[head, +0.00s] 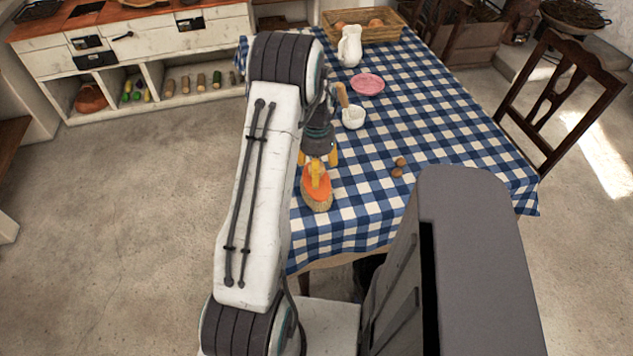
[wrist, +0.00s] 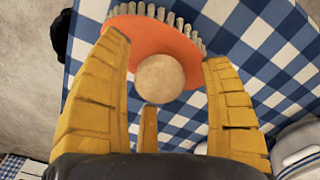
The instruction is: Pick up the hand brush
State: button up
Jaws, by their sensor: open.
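The hand brush (head: 317,194) lies on the blue and white checked tablecloth near the table's left edge. It has an orange body and pale bristles around its rim. In the wrist view the brush (wrist: 148,38) shows its orange top, bristles and a round pale knob (wrist: 160,78). My gripper (head: 318,160) is over the brush, and its yellow fingers partly hide it in the head view. In the wrist view my gripper (wrist: 168,75) is open, with fingers on both sides of the knob and a gap to it. I cannot tell whether any finger touches the brush.
A white mortar (head: 353,118) with a wooden pestle, a pink plate (head: 368,84), a white jug (head: 350,46) and a basket (head: 362,27) stand farther back. Small brown nuts or eggs (head: 398,168) lie right of the brush. A wooden chair (head: 560,100) stands at the right.

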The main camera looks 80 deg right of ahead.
jog(key=shift+f, duration=0.35)
jog(key=shift+c, duration=0.2)
jog(key=c, duration=1.3)
jog(key=shift+r, duration=0.1)
jog(key=shift+r, duration=0.7)
notch_tip(320, 180, up, 3)
jog(key=shift+f+b, duration=0.1)
jog(key=shift+b, duration=0.3)
jog(key=s+d+r, duration=0.1)
jog(key=s+r, duration=0.1)
jog(key=s, duration=0.1)
jog(key=s+d+r, duration=0.2)
jog(key=s, duration=0.2)
jog(key=s+d+r, duration=0.2)
jog(key=s, duration=0.1)
jog(key=shift+s+d+r, duration=0.15)
jog(key=shift+d+r, duration=0.05)
jog(key=shift+r, duration=0.15)
